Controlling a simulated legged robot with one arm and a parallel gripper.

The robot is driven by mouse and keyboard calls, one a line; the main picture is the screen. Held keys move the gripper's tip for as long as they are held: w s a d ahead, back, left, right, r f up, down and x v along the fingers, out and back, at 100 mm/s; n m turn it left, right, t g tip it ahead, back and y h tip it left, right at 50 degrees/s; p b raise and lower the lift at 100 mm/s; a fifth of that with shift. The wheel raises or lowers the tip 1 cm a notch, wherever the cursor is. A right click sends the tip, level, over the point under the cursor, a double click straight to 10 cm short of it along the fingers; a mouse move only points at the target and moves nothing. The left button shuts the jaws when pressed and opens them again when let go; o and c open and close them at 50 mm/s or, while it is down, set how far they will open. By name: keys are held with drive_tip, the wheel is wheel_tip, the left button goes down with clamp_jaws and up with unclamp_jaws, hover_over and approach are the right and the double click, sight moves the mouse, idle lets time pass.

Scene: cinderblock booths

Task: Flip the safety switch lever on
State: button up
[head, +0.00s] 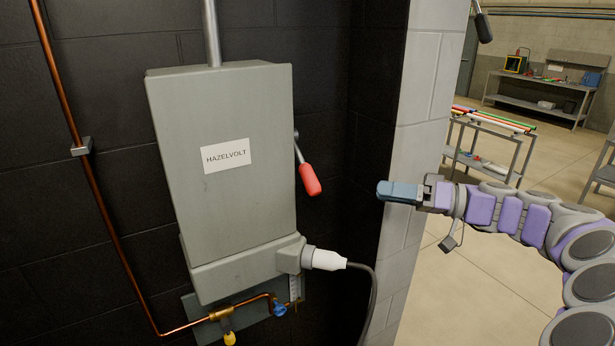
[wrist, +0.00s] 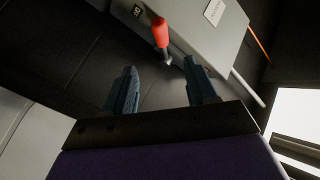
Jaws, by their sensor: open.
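A grey safety switch box (head: 225,165) labelled HAZELVOLT is mounted on the black block wall. Its lever has a red grip (head: 310,180) and hangs downward on the box's right side, tilted a little to the right. My gripper (head: 382,190) is to the right of the lever in the head view, apart from it, at about the same height. In the wrist view my gripper (wrist: 162,85) has its two fingers spread, with nothing between them. The red grip (wrist: 160,32) shows beyond the fingertips, between them and slightly above. The grey box (wrist: 205,35) is behind it to the right.
A white plug (head: 328,260) with a dark cable (head: 374,300) sits at the box's lower right. A copper pipe (head: 85,160) runs left of the box, with yellow and blue valve handles below. A pale block wall end (head: 420,110) stands right behind my gripper. Shelves (head: 490,140) stand farther right.

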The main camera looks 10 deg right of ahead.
sight(312, 182)
drive_tip(key=p+x, duration=0.1)
drive_tip(key=x, duration=1.5)
drive_tip(key=shift+w+a, duration=0.2)
drive_tip(key=shift+a, duration=0.1)
clamp_jaws()
